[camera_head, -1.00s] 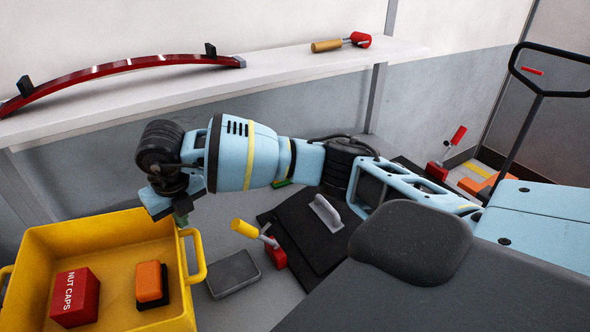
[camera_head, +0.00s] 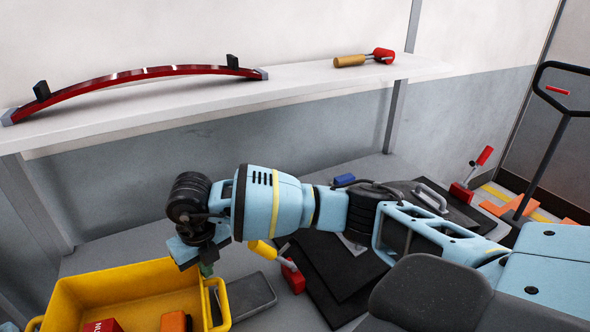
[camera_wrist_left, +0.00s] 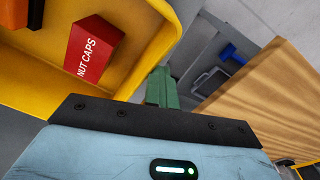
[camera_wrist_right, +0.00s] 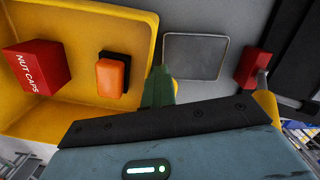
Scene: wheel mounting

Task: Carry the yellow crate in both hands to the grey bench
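The yellow crate (camera_head: 128,276) is at the lower left of the head view, cut off by the bottom edge. It holds a red NUT CAPS box (camera_wrist_right: 38,68) and an orange-and-black item (camera_wrist_right: 112,75). My right gripper (camera_head: 207,268) is at the crate's right-hand handle; in the right wrist view its green fingers (camera_wrist_right: 158,86) are close together there, the grip partly hidden. In the left wrist view my left gripper's green fingers (camera_wrist_left: 160,88) are close together against the crate's opposite end. The grey bench (camera_head: 110,238) extends behind the crate.
A grey plate (camera_head: 252,296), a red clamp with yellow handle (camera_head: 292,277) and dark mats (camera_head: 330,275) lie right of the crate. A white shelf (camera_head: 300,87) carries a red arc. A wooden surface (camera_wrist_left: 265,95) is near my left gripper.

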